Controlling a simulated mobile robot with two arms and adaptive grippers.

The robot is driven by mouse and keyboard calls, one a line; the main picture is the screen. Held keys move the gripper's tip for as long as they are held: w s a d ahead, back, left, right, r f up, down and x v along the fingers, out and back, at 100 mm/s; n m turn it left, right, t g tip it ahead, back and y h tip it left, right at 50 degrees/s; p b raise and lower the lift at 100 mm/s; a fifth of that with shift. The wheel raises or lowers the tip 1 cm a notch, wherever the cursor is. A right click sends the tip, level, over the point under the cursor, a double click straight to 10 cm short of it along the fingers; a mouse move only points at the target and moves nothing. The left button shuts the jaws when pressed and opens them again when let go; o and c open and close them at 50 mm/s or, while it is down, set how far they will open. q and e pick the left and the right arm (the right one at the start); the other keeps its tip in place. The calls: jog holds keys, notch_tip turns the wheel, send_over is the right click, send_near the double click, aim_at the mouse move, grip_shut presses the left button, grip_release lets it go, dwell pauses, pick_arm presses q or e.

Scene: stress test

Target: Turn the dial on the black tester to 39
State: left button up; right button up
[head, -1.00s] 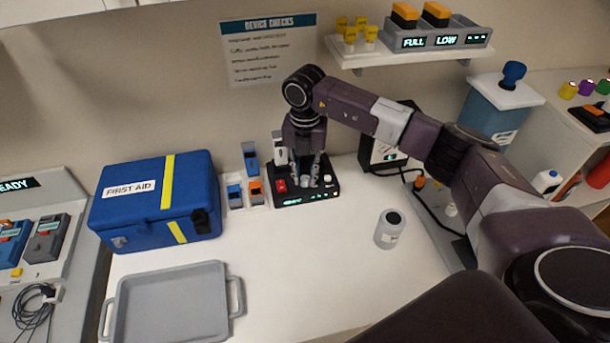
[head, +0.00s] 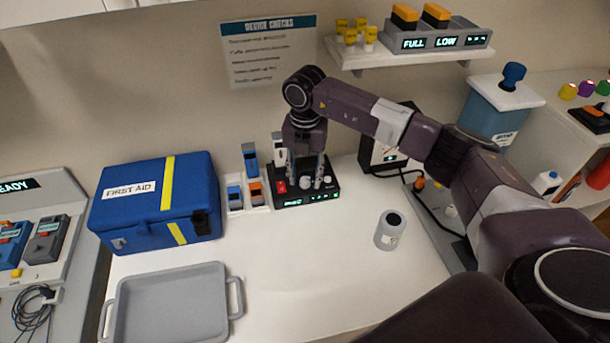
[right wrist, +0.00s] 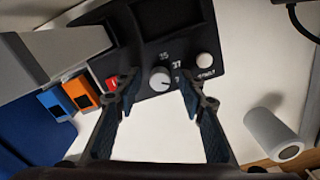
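The black tester (head: 300,203) lies near the back of the white table, with a red switch (head: 281,187) at its left and small glowing digits on its front. Its round, pale dial (right wrist: 160,79) shows in the right wrist view, with printed marks including 35 and 37 around it; its exact setting is too small to tell. My right gripper (head: 306,180) points down over the tester. In the right wrist view its blue-padded fingers (right wrist: 158,88) are open on either side of the dial, with visible gaps. My left gripper is out of view.
A white knob (right wrist: 204,61) sits right of the dial. A grey-white device (head: 279,150) stands at the tester's back left, beside a holder with blue and orange blocks (head: 255,190). A first-aid box (head: 155,205), a grey tray (head: 170,308) and a grey cylinder (head: 389,231) stand around clear table.

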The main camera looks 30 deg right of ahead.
aim_at(305, 179)
notch_tip(305, 179, up, 12)
dwell(0.5)
dwell(0.4)
